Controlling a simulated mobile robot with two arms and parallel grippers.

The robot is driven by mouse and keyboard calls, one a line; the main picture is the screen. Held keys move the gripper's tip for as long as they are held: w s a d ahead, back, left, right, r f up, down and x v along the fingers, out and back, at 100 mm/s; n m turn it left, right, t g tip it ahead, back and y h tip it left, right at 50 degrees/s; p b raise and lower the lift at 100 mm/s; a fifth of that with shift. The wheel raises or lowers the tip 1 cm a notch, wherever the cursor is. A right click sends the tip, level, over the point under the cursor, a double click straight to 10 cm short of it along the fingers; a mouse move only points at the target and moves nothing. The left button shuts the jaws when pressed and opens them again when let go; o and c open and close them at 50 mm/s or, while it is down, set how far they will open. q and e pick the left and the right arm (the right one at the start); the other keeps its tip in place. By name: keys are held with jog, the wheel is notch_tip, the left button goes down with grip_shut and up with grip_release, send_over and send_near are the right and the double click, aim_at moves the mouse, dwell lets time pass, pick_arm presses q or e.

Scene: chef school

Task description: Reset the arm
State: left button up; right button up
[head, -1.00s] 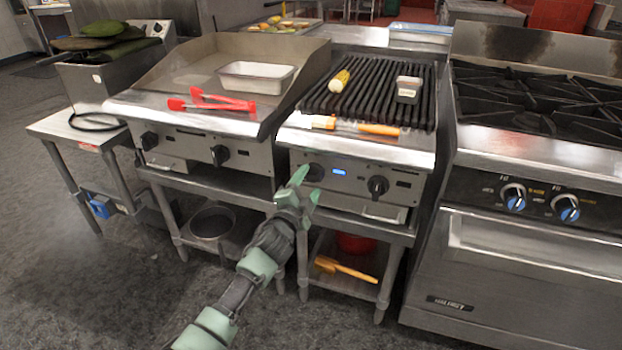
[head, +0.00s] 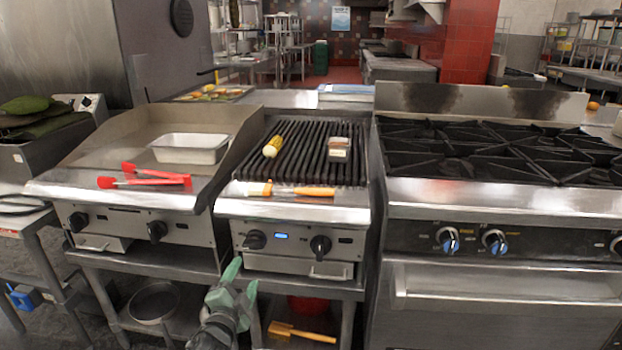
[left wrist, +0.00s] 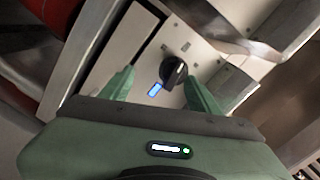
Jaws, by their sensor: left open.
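My left gripper (head: 238,287) shows at the bottom of the head view, in front of the grill's lower front. Its green fingers are apart with nothing between them. In the left wrist view the open fingers (left wrist: 158,88) point at the grill's control panel, with a black knob (left wrist: 174,72) and a small blue display (left wrist: 155,89) seen between them. In the head view the panel shows two black knobs, left (head: 255,240) and right (head: 320,245), with the lit display (head: 281,236) between them. My right gripper is in neither view.
The grill (head: 300,150) holds a corn cob (head: 272,147) and a small container (head: 338,148). A brush (head: 290,191) lies on its front ledge. Red tongs (head: 145,178) and a white tray (head: 190,148) are on the griddle at left. A stove (head: 480,205) stands at right.

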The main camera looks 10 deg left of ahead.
pick_arm(q)
jog(key=s+f+n+g+y, duration=0.1)
jog(key=s+f+n+g, duration=0.85)
jog(key=s+f, duration=2.05)
jog(key=s+f+g+p, duration=0.3)
jog(key=s+p, duration=0.5)
jog(key=s, duration=0.7)
jog(key=s+f+g+p, duration=0.3)
jog(key=s+f+p, duration=0.2)
jog(key=s, duration=1)
jog(key=p, duration=0.3)
jog(key=shift+a+n+g+h, duration=0.2)
jog(key=shift+n+g+h, duration=0.1)
jog(key=shift+n+g, duration=0.05)
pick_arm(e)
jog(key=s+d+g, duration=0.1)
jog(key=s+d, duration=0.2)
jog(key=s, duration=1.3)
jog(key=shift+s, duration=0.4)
